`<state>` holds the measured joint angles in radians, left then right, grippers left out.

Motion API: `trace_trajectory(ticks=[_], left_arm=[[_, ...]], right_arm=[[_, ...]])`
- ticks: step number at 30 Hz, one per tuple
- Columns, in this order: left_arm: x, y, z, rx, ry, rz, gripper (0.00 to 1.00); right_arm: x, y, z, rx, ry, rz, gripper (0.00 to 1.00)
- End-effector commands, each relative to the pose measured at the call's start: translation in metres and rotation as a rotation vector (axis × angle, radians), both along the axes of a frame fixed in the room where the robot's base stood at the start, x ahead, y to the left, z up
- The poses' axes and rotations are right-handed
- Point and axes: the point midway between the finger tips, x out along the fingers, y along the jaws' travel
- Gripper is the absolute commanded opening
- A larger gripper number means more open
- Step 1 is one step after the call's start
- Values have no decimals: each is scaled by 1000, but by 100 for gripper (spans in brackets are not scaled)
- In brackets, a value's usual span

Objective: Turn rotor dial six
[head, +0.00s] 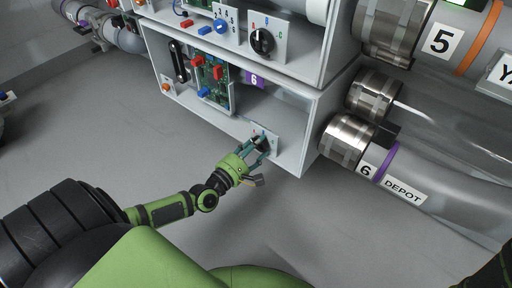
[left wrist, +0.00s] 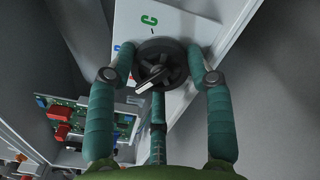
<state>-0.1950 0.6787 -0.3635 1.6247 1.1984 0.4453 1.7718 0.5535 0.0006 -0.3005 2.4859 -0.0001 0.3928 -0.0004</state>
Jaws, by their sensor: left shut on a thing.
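Rotor dial six is a round black knob (head: 262,141) on a small pale plate at the lower right of the open unit marked with a purple 6 (head: 253,80). In the left wrist view the dial (left wrist: 174,55) shows close up, its metallic pointer (left wrist: 149,80) aimed to the lower left. A green C (left wrist: 149,20) is on the plate. My left gripper (head: 259,152) is at this dial; in the left wrist view its teal fingers (left wrist: 158,85) are around the knob and shut on it. My right gripper is not in view.
In unit six stand a circuit board (head: 214,84) with red and blue parts and a black handle (head: 179,62). Another black dial (head: 262,41) is on the unit above. A tube labelled 6 DEPOT (head: 402,185) runs at the right. The grey floor (head: 110,130) is clear.

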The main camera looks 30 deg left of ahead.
Motion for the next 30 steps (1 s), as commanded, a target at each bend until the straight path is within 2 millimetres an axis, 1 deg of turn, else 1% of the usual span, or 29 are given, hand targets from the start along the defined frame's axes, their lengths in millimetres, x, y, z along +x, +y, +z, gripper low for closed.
trace_trajectory(ticks=[1,16,17,18,19,30], left_arm=[[1,8,-1,-4,2,15,20],[1,8,-1,-20,5,15,20],[1,8,-1,-20,5,15,56],[1,9,-1,-20,4,15,72],[1,8,-1,-20,5,15,77],[-1,4,-2,-21,5,8,77]], right_arm=[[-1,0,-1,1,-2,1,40],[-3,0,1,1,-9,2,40],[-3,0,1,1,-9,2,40],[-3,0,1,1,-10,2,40],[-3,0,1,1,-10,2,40],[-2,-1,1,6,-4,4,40]])
